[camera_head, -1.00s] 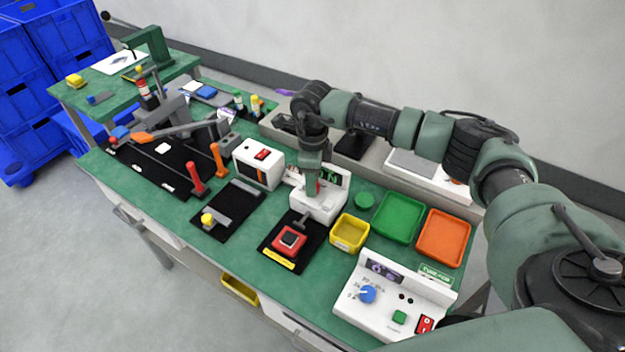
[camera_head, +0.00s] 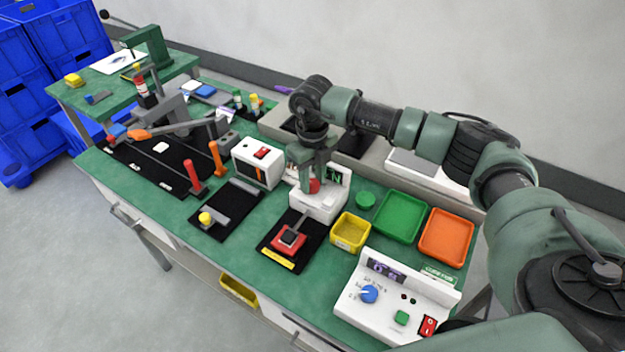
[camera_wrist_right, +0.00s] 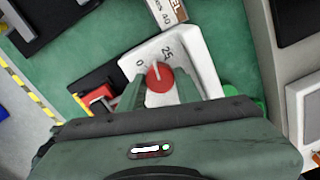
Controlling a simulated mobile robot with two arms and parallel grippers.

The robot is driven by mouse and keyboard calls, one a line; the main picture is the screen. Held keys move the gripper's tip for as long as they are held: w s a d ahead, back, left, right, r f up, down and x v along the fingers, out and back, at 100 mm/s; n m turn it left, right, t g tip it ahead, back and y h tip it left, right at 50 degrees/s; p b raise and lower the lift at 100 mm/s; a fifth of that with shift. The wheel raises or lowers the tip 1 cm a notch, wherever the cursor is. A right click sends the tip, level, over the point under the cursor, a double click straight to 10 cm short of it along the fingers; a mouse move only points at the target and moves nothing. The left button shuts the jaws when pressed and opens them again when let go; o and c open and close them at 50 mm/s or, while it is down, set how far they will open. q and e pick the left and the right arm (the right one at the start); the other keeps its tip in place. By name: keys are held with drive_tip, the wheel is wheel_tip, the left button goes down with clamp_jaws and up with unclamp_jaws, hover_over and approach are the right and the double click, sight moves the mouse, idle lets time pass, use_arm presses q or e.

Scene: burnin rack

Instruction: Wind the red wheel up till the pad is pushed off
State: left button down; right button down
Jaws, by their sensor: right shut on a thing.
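The red wheel (camera_head: 314,186) sits on a white unit (camera_head: 318,206) near the middle of the green bench. In the right wrist view, the wheel (camera_wrist_right: 159,78) has a white pointer line and lies between the marks 0 and 25. My right gripper (camera_head: 311,184) reaches down from above and is shut on the wheel; its two fingers (camera_wrist_right: 158,84) flank it in the wrist view. A dark rod runs between the unit and the pad. My left gripper is out of view.
A yellow bin (camera_head: 350,246), a green tray (camera_head: 373,228) and an orange tray (camera_head: 446,257) stand to the right. A white control panel (camera_head: 390,322) is at the front right. A white box (camera_head: 257,184) stands close on the left.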

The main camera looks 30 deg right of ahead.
drive_tip(key=m, duration=0.5)
drive_tip(key=shift+m, duration=0.3)
drive_tip(key=m, duration=1)
drive_tip(key=shift+m, duration=0.4)
drive_tip(key=shift+m+p, duration=0.5)
drive_tip(key=shift+m, duration=1.4)
drive_tip(key=c, duration=1.3)
unclamp_jaws()
drive_tip(key=shift+o, duration=0.2)
drive_tip(key=shift+r, duration=0.15)
